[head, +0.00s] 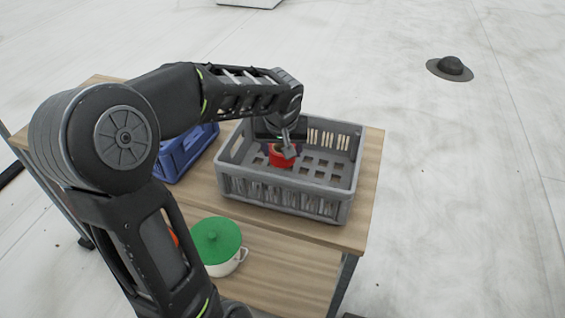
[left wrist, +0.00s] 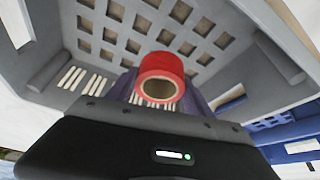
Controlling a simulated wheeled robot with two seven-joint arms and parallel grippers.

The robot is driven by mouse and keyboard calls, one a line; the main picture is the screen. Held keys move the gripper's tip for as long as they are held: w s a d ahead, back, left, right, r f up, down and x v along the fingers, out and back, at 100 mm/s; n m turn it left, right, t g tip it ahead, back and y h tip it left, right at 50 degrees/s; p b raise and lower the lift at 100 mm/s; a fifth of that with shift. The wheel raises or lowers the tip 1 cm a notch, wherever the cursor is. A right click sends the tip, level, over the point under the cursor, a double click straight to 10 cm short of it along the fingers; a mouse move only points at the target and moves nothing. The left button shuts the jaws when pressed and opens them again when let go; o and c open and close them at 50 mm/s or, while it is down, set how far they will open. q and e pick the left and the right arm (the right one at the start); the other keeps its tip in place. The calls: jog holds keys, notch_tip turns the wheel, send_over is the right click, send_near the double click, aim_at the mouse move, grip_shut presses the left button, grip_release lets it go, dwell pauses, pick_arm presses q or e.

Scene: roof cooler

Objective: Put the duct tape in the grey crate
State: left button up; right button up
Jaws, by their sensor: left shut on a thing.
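The duct tape is a red roll (head: 281,158) with a tan core. My left gripper (head: 288,147) is shut on it and holds it inside the walls of the grey crate (head: 283,196). In the left wrist view the red roll (left wrist: 160,75) is at the jaws, with the slotted floor of the grey crate (left wrist: 150,50) behind it. I cannot tell whether the roll touches the crate floor. My right gripper is not in view.
The crate stands on a wooden table (head: 300,235). A blue crate (head: 186,150) is to its left, partly behind my left arm. A white pot with a green lid (head: 217,240) stands in front. A red-orange thing is mostly hidden behind my arm.

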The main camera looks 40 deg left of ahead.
aim_at(282, 173)
pick_arm(q)
jog(key=shift+f, duration=2.45)
jog(key=shift+f, duration=0.1)
jog(key=shift+f+b, duration=0.1)
jog(key=shift+b, duration=0.3)
jog(key=o, duration=1.6)
jog(key=shift+r+p, duration=0.35)
jog(key=shift+p, duration=0.05)
jog(key=v, duration=1.1)
jog(key=shift+s+r, duration=0.1)
jog(key=shift+r, duration=0.25)
